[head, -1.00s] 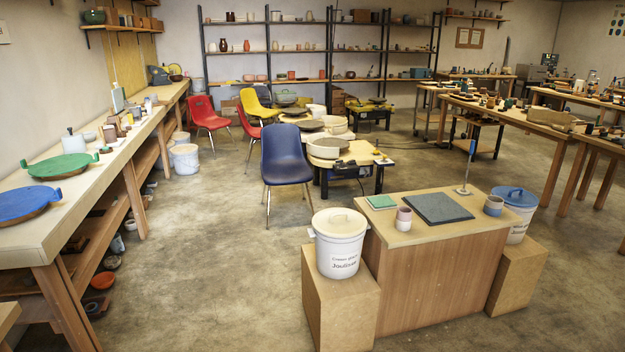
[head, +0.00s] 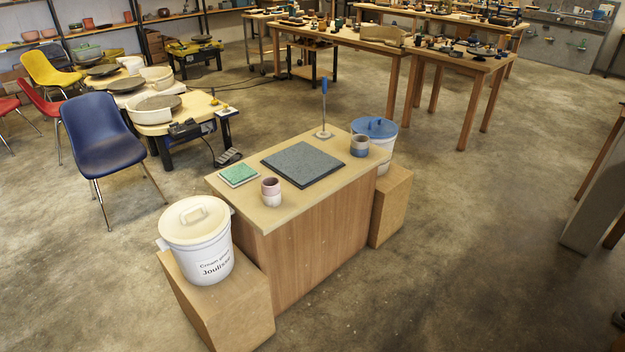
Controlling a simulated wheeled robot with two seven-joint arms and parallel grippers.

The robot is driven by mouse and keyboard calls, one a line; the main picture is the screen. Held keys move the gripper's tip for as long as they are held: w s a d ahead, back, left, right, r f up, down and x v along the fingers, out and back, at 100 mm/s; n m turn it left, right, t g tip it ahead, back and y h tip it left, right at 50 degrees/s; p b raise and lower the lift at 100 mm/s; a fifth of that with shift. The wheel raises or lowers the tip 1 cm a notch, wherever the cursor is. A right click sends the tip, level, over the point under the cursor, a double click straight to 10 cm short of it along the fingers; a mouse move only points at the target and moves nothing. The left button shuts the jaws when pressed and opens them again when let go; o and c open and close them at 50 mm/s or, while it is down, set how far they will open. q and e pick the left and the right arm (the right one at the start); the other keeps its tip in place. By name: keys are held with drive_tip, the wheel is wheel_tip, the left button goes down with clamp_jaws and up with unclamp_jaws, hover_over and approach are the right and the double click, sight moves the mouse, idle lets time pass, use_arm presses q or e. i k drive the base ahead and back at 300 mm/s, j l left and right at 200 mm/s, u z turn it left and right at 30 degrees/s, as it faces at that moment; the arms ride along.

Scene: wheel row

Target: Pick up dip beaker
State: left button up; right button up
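Two small cups stand upright on the wooden work stand, and I cannot tell which is the dip beaker. One is a pink and white cup (head: 271,192) near the stand's front left edge. The other is a blue-grey and tan cup (head: 360,146) at the right end. Between them lies a flat dark grey square slab (head: 303,164). Neither of my grippers shows in the head view.
The work stand (head: 225,189) also holds a green tile (head: 239,175) and an upright blue-handled rod (head: 323,112). A white lidded bucket (head: 200,245) and a blue-lidded bucket (head: 375,127) flank it on wooden boxes. A blue chair (head: 100,135) stands left.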

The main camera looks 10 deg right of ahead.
sight(271, 185)
drive_tip(key=i+l+z, duration=0.1)
drive_tip(key=i+z, duration=0.6)
drive_tip(key=i+l, duration=0.15)
drive_tip(key=i, duration=0.15)
drive_tip(key=i+l+u, duration=0.1)
drive_tip(key=i, duration=0.2)
drive_tip(key=i+l+u, duration=0.25)
drive_tip(key=u, duration=0.2)
drive_tip(key=i+l+u, duration=0.65)
drive_tip(key=l+u, duration=0.2)
drive_tip(key=i+l+u, duration=0.15)
drive_tip(key=l+u, duration=0.3)
